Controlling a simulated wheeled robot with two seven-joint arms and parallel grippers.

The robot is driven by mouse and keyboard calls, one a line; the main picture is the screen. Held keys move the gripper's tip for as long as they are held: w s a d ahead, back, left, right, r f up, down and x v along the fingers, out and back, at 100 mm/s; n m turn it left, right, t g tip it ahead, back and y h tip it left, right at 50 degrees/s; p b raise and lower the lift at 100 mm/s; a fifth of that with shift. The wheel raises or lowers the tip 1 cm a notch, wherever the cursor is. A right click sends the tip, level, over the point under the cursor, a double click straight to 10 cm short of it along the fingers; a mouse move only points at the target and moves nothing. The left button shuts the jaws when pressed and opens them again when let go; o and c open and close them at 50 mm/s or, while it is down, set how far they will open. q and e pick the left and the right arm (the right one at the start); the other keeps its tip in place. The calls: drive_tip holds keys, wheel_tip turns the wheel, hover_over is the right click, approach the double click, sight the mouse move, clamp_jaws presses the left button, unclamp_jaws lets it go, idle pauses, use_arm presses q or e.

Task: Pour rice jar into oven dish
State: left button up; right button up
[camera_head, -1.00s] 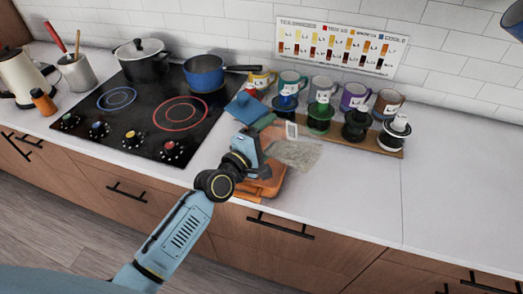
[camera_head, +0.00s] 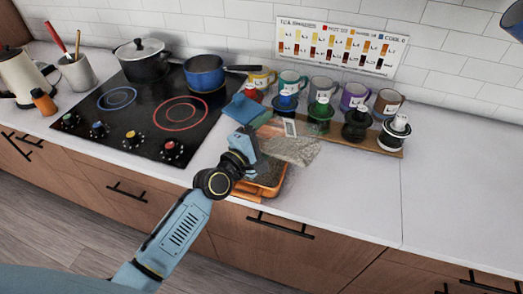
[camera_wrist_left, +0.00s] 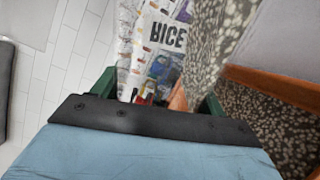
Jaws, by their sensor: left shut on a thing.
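The rice jar (camera_head: 296,151) is a clear, speckled container, tilted well over with its far end pointing right. My left gripper (camera_head: 268,138) is shut on it and holds it above the back of the oven dish. In the left wrist view, the jar's label reading RICE (camera_wrist_left: 168,38) shows between the green fingers (camera_wrist_left: 150,92). The orange oven dish (camera_head: 262,193) is on the counter under and in front of the gripper, partly hidden by my arm. Its inside looks dark and speckled. The dish's orange rim (camera_wrist_left: 275,84) crosses the left wrist view. My right gripper is not visible.
A wooden rack (camera_head: 386,148) with several mugs and drippers stands just behind and right of the jar. A blue flat item (camera_head: 243,108) lies behind the gripper. The stove (camera_head: 130,122) with a blue pan (camera_head: 204,74) is at left. The counter (camera_head: 345,195) at right is clear.

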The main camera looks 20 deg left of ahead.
use_arm(q)
drive_tip(key=shift+w+a+r+n, duration=0.15)
drive_tip(key=shift+a+n, duration=0.1)
drive_tip(key=shift+n, duration=0.5)
drive_tip(key=shift+w+a+f+n, duration=0.15)
drive_tip(key=shift+a+n, duration=0.1)
drive_tip(key=shift+n, duration=0.5)
idle(2.8)
drive_tip(key=shift+r, duration=0.1)
